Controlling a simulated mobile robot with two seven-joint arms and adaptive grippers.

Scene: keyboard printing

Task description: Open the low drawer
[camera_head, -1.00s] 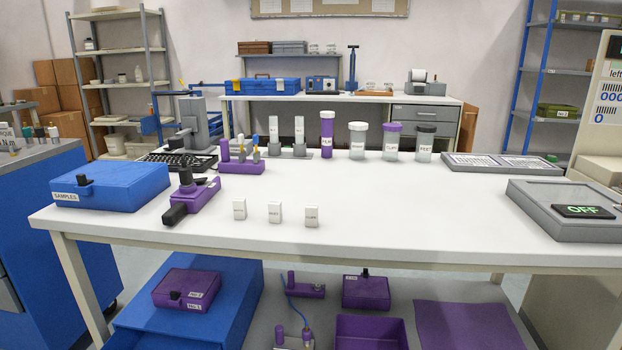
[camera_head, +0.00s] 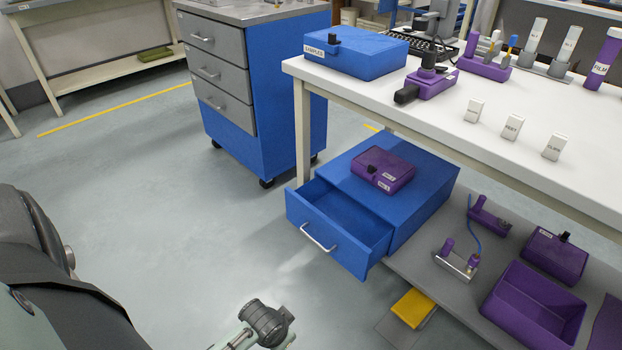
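The low drawer (camera_head: 360,258) belongs to a blue cabinet (camera_head: 425,212) on the lower shelf under the white table. It is pulled out toward the lower left, and its inside shows empty. Its pale bar handle (camera_head: 318,238) is on the front face, with nothing touching it. Parts of my own arms show at the left edge and bottom of the picture, apart from the drawer. No gripper fingers can be made out.
A purple case (camera_head: 384,170) lies on the blue cabinet. A blue cart (camera_head: 262,100) with grey drawers stands behind to the left. A yellow pedal (camera_head: 413,308) is on the floor right of the drawer. Floor left of the drawer is clear.

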